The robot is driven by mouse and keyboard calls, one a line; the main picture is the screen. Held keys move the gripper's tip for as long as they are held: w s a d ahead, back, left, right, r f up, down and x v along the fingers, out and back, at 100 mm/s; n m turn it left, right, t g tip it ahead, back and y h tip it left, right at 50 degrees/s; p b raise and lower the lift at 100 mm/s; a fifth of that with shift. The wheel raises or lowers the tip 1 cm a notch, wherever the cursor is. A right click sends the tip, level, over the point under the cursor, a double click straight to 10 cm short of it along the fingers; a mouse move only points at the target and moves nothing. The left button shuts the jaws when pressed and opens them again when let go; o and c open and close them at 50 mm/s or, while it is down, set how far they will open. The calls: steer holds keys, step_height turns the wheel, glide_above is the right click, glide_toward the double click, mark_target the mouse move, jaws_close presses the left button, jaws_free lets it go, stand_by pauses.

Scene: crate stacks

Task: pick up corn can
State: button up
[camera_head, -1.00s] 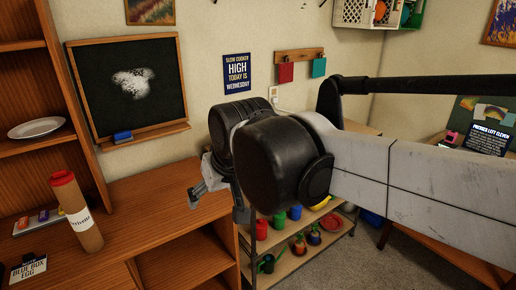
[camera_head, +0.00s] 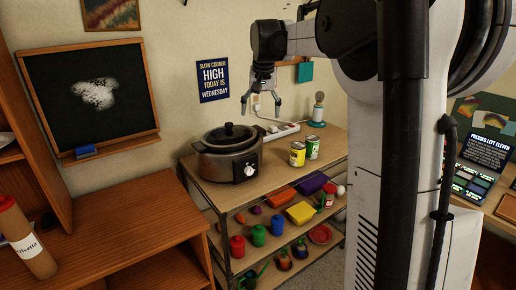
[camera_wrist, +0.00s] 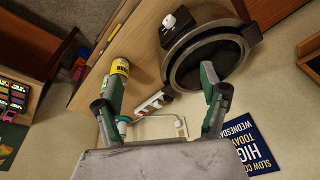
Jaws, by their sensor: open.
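Two cans stand upright side by side on the shelf unit's top. One has a yellow label (camera_head: 297,154); the other is green and white (camera_head: 312,147). The labels are too small to tell which is corn. In the wrist view a yellow can (camera_wrist: 120,66) shows beyond the left finger, which partly hides it. My gripper (camera_head: 262,104) is open and empty, hanging above the shelf top, behind the slow cooker and left of the cans. Its two spread fingers (camera_wrist: 163,75) show in the wrist view with nothing between them.
A black slow cooker (camera_head: 229,158) fills the shelf top's left part. A white power strip (camera_head: 282,131) lies behind the cans, and a small green-based device (camera_head: 318,112) stands at back right. The lower shelves hold colourful items. The wooden desk (camera_head: 110,225) at left is mostly clear.

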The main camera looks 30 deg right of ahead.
steer(key=w+d+f+m+g, duration=0.1)
steer(key=w+d+f, duration=0.25)
steer(key=d, duration=0.25)
steer(key=w+d+f+m+g, duration=0.1)
steer(key=w+d+f, duration=0.1)
steer(key=w+d, duration=0.35)
steer(key=m+y+p, duration=0.1)
steer(key=m, duration=0.2)
glide_toward(298, 154)
steer(key=shift+g, duration=0.4)
steer(key=w, duration=0.1)
steer(key=w+d+r, duration=0.1)
steer(key=w+r, duration=0.1)
steer(key=shift+w+d, duration=0.15)
steer(key=shift+d, duration=0.2)
steer(key=shift+d+f, duration=0.15)
steer(key=shift+f, duration=0.15)
step_height(298, 154, down, 13)
steer(key=shift+f+p, duration=0.25)
steer(key=shift+p, duration=0.65)
steer(key=c, duration=1.7)
steer(key=shift+o, duration=0.2)
